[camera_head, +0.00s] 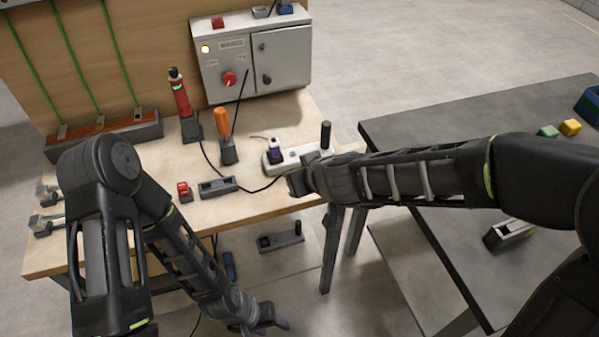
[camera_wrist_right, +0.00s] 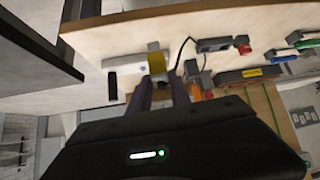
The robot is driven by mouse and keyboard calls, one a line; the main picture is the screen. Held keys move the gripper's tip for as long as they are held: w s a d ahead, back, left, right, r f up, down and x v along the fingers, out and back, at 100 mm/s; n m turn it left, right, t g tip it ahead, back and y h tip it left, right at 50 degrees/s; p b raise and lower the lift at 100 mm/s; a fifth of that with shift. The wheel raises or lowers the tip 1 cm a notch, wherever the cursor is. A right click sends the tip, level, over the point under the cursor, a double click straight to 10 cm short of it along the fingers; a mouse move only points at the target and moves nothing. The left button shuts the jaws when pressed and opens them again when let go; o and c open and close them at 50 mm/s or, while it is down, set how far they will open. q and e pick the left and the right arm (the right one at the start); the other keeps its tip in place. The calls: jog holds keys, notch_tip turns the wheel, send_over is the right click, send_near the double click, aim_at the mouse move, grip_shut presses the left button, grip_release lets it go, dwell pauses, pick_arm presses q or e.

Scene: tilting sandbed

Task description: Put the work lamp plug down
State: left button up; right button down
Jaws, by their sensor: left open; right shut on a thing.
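The work lamp plug seems to be the yellow block (camera_wrist_right: 157,60) at the fingertips of my right gripper (camera_wrist_right: 164,80). The gripper is shut on it. The plug is at one end of a white power strip (camera_wrist_right: 126,64); I cannot tell whether it touches the strip. My left gripper (camera_head: 272,323) is open and empty, low in front of the table.
A black cable (camera_head: 235,191) curves across the wooden table (camera_head: 130,232). A grey holder (camera_head: 217,187), a red switch (camera_head: 184,191), an orange screwdriver (camera_head: 222,122) and a red tool (camera_head: 180,97) stand to the left. A grey control box (camera_head: 250,55) is behind. A dark table (camera_head: 450,255) stands right.

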dwell(0.3)
jog(key=w+d+f+m+h, duration=0.1)
jog(key=d+f+m+h, duration=0.1)
jog(key=d, duration=0.8)
jog(key=w+d+f+m+t+h, duration=0.1)
jog(key=d+m+h, duration=0.1)
jog(key=d, duration=0.8)
jog(key=shift+d+f+m, duration=0.35)
jog(key=shift+d+m, duration=0.05)
jog(key=shift+m, duration=0.3)
